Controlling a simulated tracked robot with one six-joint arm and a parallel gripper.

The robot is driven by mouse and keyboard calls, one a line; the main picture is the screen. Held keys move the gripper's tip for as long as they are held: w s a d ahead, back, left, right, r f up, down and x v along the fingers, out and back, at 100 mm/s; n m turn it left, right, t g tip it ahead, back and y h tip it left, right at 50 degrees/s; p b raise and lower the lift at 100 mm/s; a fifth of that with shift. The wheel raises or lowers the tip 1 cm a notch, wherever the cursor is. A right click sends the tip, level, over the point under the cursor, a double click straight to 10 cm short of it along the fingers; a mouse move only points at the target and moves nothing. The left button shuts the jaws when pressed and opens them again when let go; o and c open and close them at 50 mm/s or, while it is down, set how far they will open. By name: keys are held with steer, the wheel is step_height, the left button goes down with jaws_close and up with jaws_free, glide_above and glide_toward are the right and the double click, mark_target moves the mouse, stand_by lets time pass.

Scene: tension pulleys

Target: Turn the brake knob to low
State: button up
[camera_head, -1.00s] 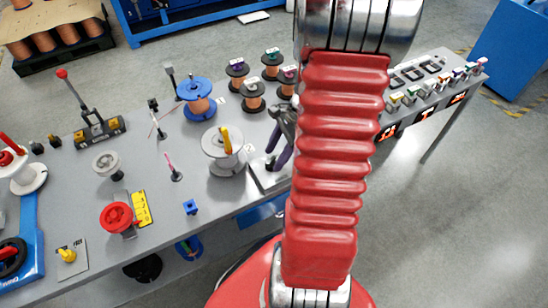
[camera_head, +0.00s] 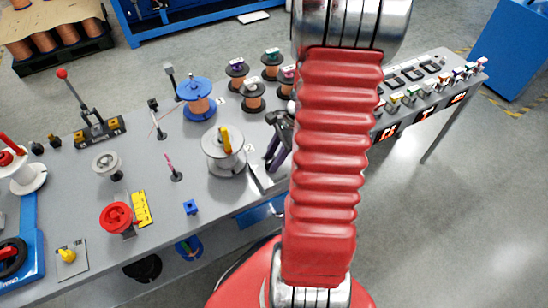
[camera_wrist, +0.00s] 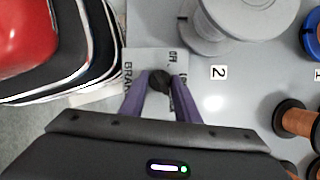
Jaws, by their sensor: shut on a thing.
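The brake knob (camera_wrist: 159,81) is dark and stands on a pale plate (camera_wrist: 140,62) in the wrist view. The plate's printing reads "BRA..." along its left side and "OFF" at its upper right; other marks are partly hidden by my fingers. My gripper (camera_wrist: 160,84) has purple fingers, one on each side of the knob, shut on it. The knob's pointer direction cannot be made out. In the head view my gripper (camera_head: 272,163) is low over the plate at the table's front edge, partly behind my arm, and hides the knob.
A white spool with a yellow handle (camera_head: 224,150) stands close left of my gripper. Copper spools (camera_head: 252,95) and a blue spool (camera_head: 196,97) stand behind. A red handwheel (camera_head: 117,217) and a yellow knob (camera_head: 67,255) are farther left. Bare table lies around the small blue block (camera_head: 190,207).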

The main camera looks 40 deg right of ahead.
steer(key=shift+c, duration=0.8)
steer(key=shift+s+d, duration=0.1)
steer(key=shift+d, duration=0.1)
steer(key=shift+c, duration=0.2)
steer(key=shift+a, duration=0.25)
steer(key=shift+a+n, duration=0.15)
steer(key=shift+n, duration=0.25)
steer(key=shift+f+n+g, duration=0.1)
steer(key=shift+n+g, duration=0.2)
steer(key=shift+n, duration=0.2)
steer(key=shift+n+g+y, duration=0.3)
steer(key=shift+n+g, duration=0.3)
steer(key=shift+n, duration=0.8)
steer(key=n, duration=0.1)
steer(key=n+g, duration=0.1)
steer(key=n, duration=0.2)
steer(key=shift+w+g, duration=0.3)
steer(key=shift+g, duration=0.1)
steer(key=shift+n+g+h, duration=0.4)
steer(key=shift+n, duration=1.3)
